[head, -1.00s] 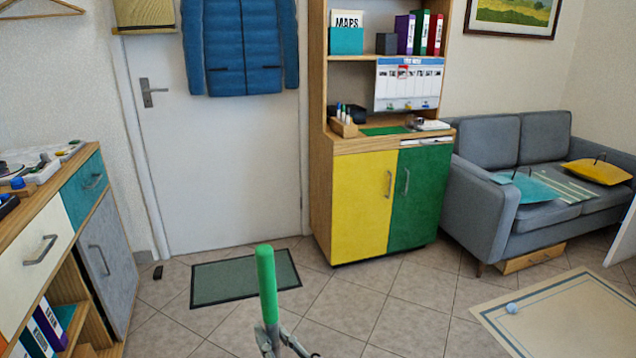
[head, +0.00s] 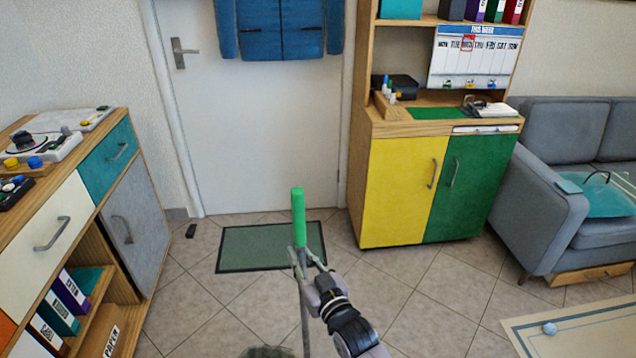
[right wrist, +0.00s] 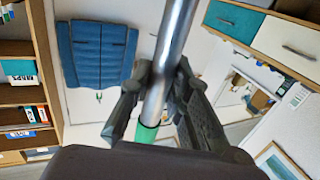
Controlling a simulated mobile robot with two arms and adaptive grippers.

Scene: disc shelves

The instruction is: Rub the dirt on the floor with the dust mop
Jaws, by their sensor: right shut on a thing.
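The dust mop (head: 299,218) stands nearly upright in front of me in the head view, with a green grip at the top and a thin grey metal shaft below. My right gripper (head: 304,263) is shut on the shaft just below the green grip. In the right wrist view the fingers of the right gripper (right wrist: 158,92) close on both sides of the mop's shaft (right wrist: 176,35). The mop's head is not clearly visible. A dark fuzzy patch (head: 266,352) shows on the floor at the bottom edge; I cannot tell whether it is dirt or part of the mop. My left gripper is out of view.
A green doormat (head: 245,248) lies before the white door. A cabinet with yellow and green doors (head: 395,190) stands behind, a grey sofa (head: 545,215) at right. A low cabinet (head: 140,205) is at left. A beige rug (head: 580,335) lies lower right; tiles between are open.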

